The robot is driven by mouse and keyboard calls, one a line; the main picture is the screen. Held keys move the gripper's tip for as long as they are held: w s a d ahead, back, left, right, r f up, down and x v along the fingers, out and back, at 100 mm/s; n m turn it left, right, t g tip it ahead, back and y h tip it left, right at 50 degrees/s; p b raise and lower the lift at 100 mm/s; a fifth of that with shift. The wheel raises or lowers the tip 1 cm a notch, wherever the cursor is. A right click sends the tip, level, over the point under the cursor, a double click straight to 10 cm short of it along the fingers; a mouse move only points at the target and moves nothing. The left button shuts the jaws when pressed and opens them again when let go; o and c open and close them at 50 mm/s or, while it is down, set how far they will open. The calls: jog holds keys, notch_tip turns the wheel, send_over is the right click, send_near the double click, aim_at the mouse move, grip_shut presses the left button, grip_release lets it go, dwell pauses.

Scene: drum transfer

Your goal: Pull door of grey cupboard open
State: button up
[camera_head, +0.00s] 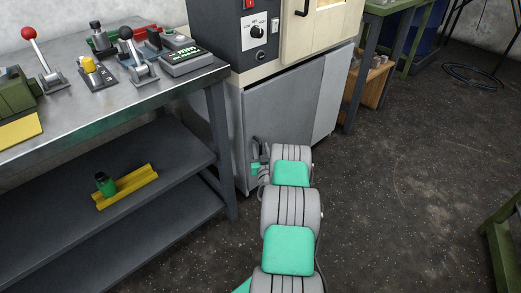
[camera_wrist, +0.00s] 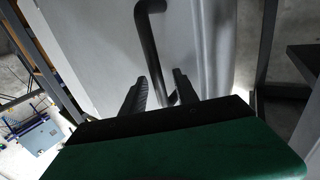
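The grey cupboard stands under the machine, and its darker left door (camera_head: 283,108) faces my arm in the head view. I cannot tell from this angle whether that door is fully shut. The wrist view shows a pale door surface (camera_wrist: 100,45) with a black bar handle (camera_wrist: 151,45). My gripper (camera_wrist: 160,88) points at the door with its two dark fingers apart. The lower part of the handle shows between the fingers; no firm contact is visible. In the head view my gripper (camera_head: 260,152) is small and partly hidden by my arm at the door's lower left.
A metal workbench (camera_head: 95,105) with levers and a lower shelf (camera_head: 150,205) stands close on the left. A wooden box (camera_head: 370,85) is beyond the cupboard. Speckled floor (camera_head: 410,190) is free to the right, with a green frame (camera_head: 503,235) at the right edge.

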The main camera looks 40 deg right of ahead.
jog(key=shift+c, duration=0.5)
grip_shut()
dwell(0.8)
